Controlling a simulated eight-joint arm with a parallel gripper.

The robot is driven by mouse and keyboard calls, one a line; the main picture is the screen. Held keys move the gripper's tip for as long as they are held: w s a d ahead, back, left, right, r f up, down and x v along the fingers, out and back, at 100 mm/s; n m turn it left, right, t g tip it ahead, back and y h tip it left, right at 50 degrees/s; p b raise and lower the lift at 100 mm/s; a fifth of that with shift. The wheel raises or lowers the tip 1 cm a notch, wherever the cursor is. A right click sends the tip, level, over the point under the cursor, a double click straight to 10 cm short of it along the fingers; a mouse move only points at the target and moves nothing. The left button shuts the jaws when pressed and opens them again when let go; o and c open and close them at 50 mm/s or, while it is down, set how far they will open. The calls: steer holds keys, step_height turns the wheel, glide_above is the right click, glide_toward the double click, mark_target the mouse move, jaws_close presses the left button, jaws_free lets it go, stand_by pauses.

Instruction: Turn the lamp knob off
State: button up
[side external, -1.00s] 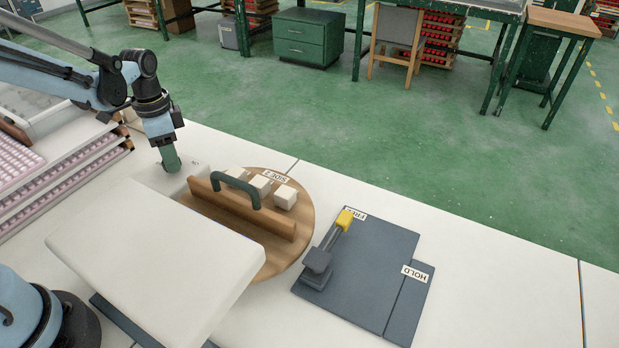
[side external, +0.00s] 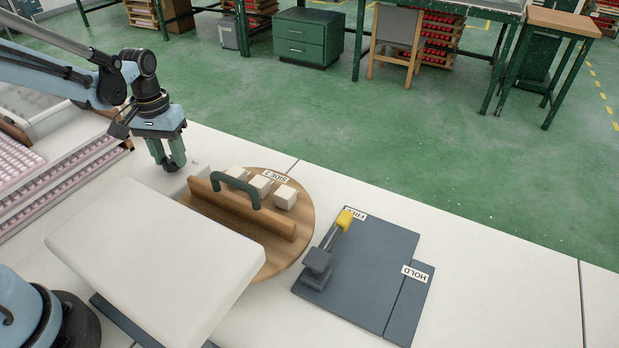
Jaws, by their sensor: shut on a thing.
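My gripper (side external: 172,164) points down at the far left edge of the white table, with its two green fingertips close together. It is shut on the lamp knob, which the fingers mostly hide. No lamp itself can be made out in this view.
A round wooden turntable (side external: 303,218) with a green-handled divider and several white blocks stands right of my gripper. A large white slab (side external: 150,260) lies in front. A grey board (side external: 385,245) carries a yellow-tipped lever (side external: 343,220). Racks of pink pieces (side external: 75,185) stand left.

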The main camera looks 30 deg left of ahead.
mark_target(170, 159)
steer(key=n, duration=0.4)
steer(key=shift+n, duration=0.3)
stand_by(0.3)
steer(key=o, duration=1)
steer(key=shift+o, duration=0.2)
steer(key=shift+r, duration=0.1)
step_height(170, 159, up, 12)
